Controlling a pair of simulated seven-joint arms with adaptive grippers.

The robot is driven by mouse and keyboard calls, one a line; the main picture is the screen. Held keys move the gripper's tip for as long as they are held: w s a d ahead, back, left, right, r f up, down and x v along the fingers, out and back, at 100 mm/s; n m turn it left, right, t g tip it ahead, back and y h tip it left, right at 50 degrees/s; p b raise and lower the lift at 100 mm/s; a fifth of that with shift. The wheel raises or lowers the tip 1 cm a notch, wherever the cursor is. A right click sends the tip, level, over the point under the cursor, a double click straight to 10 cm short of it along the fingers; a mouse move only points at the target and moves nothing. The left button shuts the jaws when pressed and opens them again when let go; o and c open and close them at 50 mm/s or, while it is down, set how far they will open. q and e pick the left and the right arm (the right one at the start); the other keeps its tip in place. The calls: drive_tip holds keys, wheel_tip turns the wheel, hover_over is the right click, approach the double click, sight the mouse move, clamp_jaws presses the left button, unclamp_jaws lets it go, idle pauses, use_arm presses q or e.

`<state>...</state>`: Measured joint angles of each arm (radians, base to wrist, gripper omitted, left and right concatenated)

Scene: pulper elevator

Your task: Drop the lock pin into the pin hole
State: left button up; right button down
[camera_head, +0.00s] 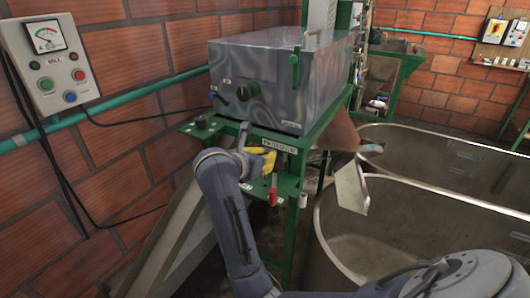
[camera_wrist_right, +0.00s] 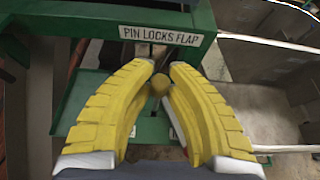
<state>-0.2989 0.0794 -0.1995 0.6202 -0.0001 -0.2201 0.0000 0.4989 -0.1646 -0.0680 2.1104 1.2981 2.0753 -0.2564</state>
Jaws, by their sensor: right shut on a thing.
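My right gripper (camera_head: 266,162) has yellow fingers and is at the front of the green machine frame, just below the white label. In the right wrist view its fingers (camera_wrist_right: 160,78) are closed around a round, brass-coloured knob (camera_wrist_right: 159,86), which appears to be the top of the lock pin. The pin's shaft is hidden below the knob. The label (camera_wrist_right: 160,36) reads "PIN LOCKS FLAP" and sits just beyond the fingertips; it also shows in the head view (camera_head: 279,146). I cannot make out the pin hole. My left gripper is not in view.
A metal box (camera_head: 262,80) stands on the green frame (camera_head: 325,135) above the gripper. A tilted pale plate (camera_head: 351,187) and a large metal tub (camera_head: 345,245) are at the right. A control box (camera_head: 48,62) is on the brick wall.

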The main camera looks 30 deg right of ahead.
drive_tip(key=shift+f, duration=0.55)
drive_tip(key=shift+f, duration=2.65)
idle(1.5)
drive_tip(key=c, duration=1.3)
unclamp_jaws()
drive_tip(key=shift+r, duration=0.1)
wheel_tip(320, 180, up, 10)
drive_tip(key=shift+f, duration=0.1)
